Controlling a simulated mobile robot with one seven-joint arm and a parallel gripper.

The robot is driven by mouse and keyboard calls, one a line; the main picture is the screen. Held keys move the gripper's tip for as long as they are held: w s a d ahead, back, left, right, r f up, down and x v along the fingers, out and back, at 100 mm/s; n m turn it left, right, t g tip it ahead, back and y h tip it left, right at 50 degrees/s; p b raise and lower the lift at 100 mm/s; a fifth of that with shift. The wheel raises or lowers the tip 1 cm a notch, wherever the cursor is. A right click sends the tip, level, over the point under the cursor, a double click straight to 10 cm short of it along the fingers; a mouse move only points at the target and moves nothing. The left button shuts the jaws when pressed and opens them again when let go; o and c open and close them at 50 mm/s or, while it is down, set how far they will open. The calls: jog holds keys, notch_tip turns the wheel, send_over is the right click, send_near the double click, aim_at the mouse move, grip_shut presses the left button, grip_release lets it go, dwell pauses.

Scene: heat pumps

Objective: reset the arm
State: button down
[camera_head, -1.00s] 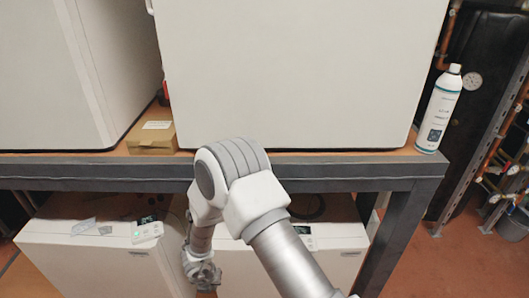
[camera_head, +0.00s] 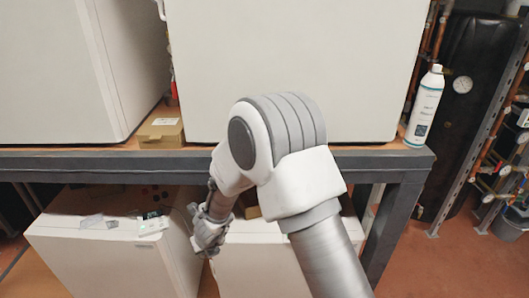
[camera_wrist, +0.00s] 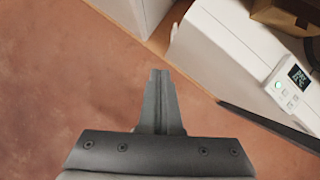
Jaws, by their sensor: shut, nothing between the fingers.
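My arm rises from the bottom of the head view, its elbow bent in front of the shelf edge. My gripper (camera_wrist: 160,75) shows in the wrist view with its fingers together and nothing between them. It hangs over bare reddish floor (camera_wrist: 60,80). In the head view the wrist (camera_head: 210,230) hangs below the shelf edge, in front of the lower white units; the fingertips cannot be made out there.
A dark-edged shelf (camera_head: 80,165) carries large white units (camera_head: 290,60), a small cardboard box (camera_head: 161,130) and a white spray bottle (camera_head: 425,107). Lower white units (camera_head: 110,260) stand beneath. One with a small display panel (camera_wrist: 290,82) is right of my gripper. Pipes are at far right.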

jog(key=w+d+r+n+t+y, duration=0.15)
jog(key=r+n, duration=0.25)
jog(key=r, duration=0.4)
jog(key=s+d+r+n+g+y, duration=0.1)
jog(key=d+r+n, duration=0.25)
jog(key=r, duration=0.35)
jog(key=s+d+r+n, duration=0.4)
jog(key=d+r+n, duration=0.2)
jog(key=r+n, duration=0.35)
jog(key=s+d+r+n+h, duration=0.2)
jog(key=s+d+n, duration=0.4)
jog(key=s+d, duration=0.3)
jog(key=s+d+r+n+h, duration=0.3)
jog(key=s+d+n, duration=0.3)
jog(key=s+d, duration=0.3)
jog(key=shift+s+d+r+n+t, duration=0.35)
jog(key=shift+d+r, duration=0.4)
jog(key=shift+d, duration=0.15)
